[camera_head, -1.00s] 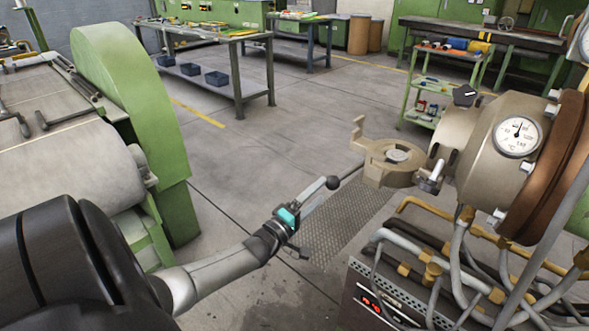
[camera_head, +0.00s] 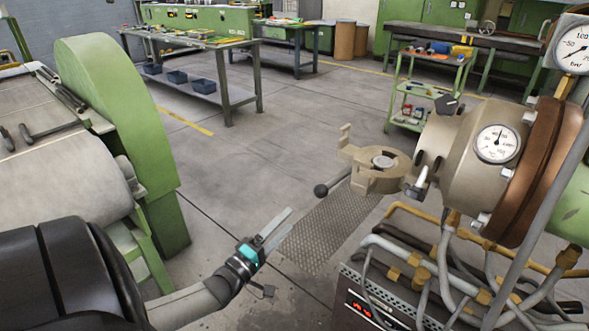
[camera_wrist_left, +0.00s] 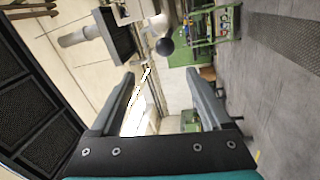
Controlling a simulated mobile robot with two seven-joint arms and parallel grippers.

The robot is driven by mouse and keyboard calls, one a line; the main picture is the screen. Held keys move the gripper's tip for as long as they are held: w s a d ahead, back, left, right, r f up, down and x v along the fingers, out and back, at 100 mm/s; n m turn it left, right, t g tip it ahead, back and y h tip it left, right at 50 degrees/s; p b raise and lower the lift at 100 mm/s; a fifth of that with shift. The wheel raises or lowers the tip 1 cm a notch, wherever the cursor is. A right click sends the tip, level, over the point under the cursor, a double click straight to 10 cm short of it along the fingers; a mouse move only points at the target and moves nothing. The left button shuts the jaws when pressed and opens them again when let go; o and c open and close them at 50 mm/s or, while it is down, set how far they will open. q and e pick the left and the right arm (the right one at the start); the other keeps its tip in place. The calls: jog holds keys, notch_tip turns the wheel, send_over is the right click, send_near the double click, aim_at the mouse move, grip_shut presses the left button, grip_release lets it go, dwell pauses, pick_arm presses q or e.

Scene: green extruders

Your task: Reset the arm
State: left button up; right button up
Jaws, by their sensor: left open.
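My left gripper (camera_head: 274,233) is open and empty in the head view, with its two grey fingers pointing up and right over the floor. It is apart from the extruder's black ball-ended handle (camera_head: 322,190), which lies above and right of it. In the left wrist view both fingers (camera_wrist_left: 158,82) stand apart with nothing between them, and the black ball (camera_wrist_left: 165,46) shows beyond them. The handle leads toward the tan hinged clamp (camera_head: 377,183) at the front of the extruder barrel (camera_head: 450,150). My right gripper is not in view.
A green machine (camera_head: 115,110) stands at the left. Pipes and a control box with a red display (camera_head: 362,312) are at the lower right. A green cart (camera_head: 425,85) and a workbench (camera_head: 205,48) stand farther back. The middle floor is clear.

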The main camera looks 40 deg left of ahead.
pick_arm(q)
jog(key=s+d+f+m+g, duration=0.3)
jog(key=s+f, duration=0.2)
jog(key=f, duration=0.4)
jog(key=s+d+f+m+g, duration=0.3)
jog(key=s+f+g, duration=0.1)
jog(key=f, duration=0.5)
jog(key=s+d+f+m+g, duration=0.3)
jog(key=s+f, duration=0.2)
jog(key=f, duration=0.5)
jog(key=s+d+f+m+g, duration=0.3)
jog(key=s+d, duration=0.1)
jog(key=s, duration=0.3)
jog(key=s+d+f+m+g, duration=0.3)
jog(key=s+d+f+m, duration=0.1)
jog(key=s, duration=0.3)
jog(key=s+d+f+m+g+h, duration=0.1)
jog(key=s+d+f+m+g, duration=0.2)
jog(key=s, duration=0.5)
jog(key=shift+d+f, duration=0.55)
jog(key=shift+d, duration=0.25)
